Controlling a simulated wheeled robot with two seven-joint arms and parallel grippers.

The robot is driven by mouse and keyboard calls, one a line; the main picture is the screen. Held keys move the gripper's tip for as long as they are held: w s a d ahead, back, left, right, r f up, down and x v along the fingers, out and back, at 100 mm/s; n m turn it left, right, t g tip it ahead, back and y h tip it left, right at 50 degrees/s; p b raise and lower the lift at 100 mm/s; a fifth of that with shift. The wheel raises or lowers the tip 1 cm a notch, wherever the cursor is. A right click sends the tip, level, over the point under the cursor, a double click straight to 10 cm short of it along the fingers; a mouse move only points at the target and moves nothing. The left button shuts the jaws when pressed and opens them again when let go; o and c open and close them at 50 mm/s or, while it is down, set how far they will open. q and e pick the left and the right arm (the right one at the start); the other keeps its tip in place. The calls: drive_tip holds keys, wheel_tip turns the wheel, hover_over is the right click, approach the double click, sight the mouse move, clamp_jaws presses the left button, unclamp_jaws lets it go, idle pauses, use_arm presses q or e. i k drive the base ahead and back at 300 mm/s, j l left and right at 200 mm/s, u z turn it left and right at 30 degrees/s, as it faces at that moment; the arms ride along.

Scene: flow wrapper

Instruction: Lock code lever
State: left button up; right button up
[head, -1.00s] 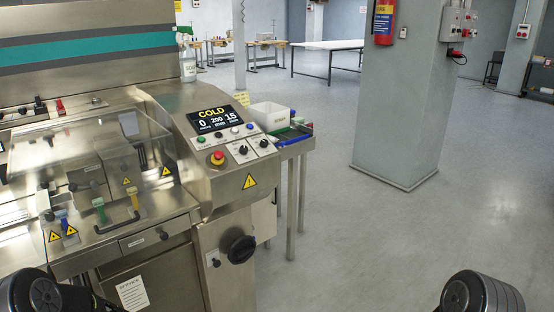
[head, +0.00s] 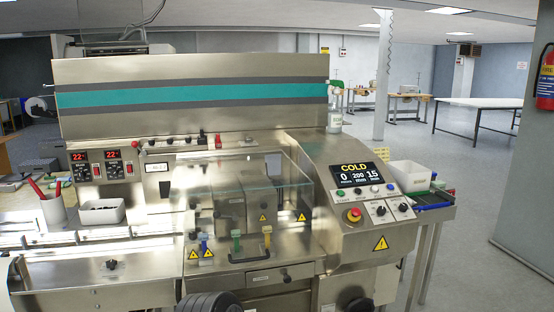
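The wrapping machine (head: 200,75) fills the middle of the head view. Low on its front are small coloured levers: a blue one (head: 204,242) and a green one (head: 236,241). A yellow-ended handle (head: 267,236) stands to their right, below the clear cover (head: 255,168). A row of small dark and red knobs or levers (head: 203,138) sits on the upper ledge. I cannot read which one is the code lever, or whether any is locked. Neither gripper is in view; only a dark round part of my arm shows at the bottom edge.
The control panel (head: 354,176) reads COLD, 0, 200, 15, with a red stop button (head: 353,215) below. At left are a white cup (head: 53,211) with red-handled tools and a white bin (head: 97,210).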

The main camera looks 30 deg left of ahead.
sight(134, 144)
drive_tip(key=u, duration=1.7)
drive_tip(key=i+j+u, duration=0.1)
drive_tip(key=i+j, duration=0.75)
